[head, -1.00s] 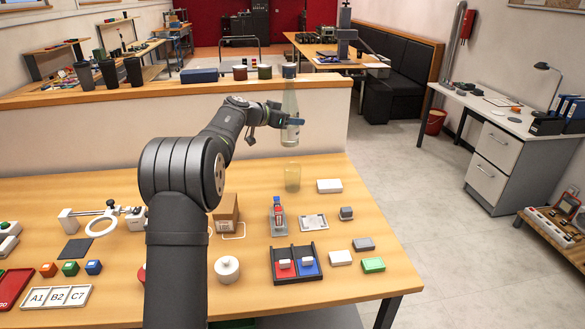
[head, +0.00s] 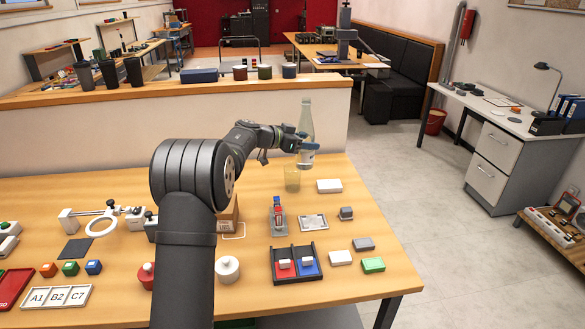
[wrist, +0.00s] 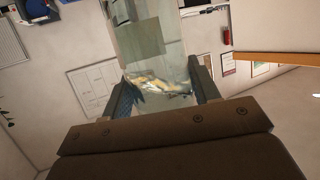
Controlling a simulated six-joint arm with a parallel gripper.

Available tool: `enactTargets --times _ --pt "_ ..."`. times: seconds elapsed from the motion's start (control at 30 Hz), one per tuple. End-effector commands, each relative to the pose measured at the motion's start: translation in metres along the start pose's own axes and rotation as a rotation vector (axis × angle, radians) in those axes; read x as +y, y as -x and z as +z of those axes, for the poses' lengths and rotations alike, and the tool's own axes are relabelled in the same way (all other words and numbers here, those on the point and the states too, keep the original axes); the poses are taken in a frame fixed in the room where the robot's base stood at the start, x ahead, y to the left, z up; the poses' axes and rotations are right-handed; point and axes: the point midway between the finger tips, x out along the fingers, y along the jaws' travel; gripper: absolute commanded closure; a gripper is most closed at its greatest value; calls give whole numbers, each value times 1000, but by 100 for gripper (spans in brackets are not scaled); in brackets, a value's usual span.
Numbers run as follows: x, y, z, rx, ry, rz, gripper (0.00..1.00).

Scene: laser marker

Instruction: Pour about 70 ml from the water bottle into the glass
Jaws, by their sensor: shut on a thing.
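The water bottle (head: 307,122) is clear, with a pale label low on its body. My gripper (head: 306,145) is shut on its lower part and holds it above the far edge of the table, close to upright with a slight lean. In the wrist view the clear bottle (wrist: 145,45) stands between the two dark fingers (wrist: 165,90), and a water surface shows near them. The glass (head: 292,180) is yellowish and see-through. It stands upright on the table, below and slightly left of the bottle. I cannot tell its water level.
A white box (head: 329,186) stands right of the glass. A small bottle in a grey stand (head: 278,215) and a flat white tray (head: 313,222) are nearer. A low wall (head: 100,128) runs behind the table (head: 380,240).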

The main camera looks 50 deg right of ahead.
Motion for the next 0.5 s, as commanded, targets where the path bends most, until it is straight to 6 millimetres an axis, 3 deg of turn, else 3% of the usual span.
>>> enactTargets --times 0.3,0.5 --pt "0 -32 90 -2 6 1 85" --pt "0 -45 124 0 1 1 85"
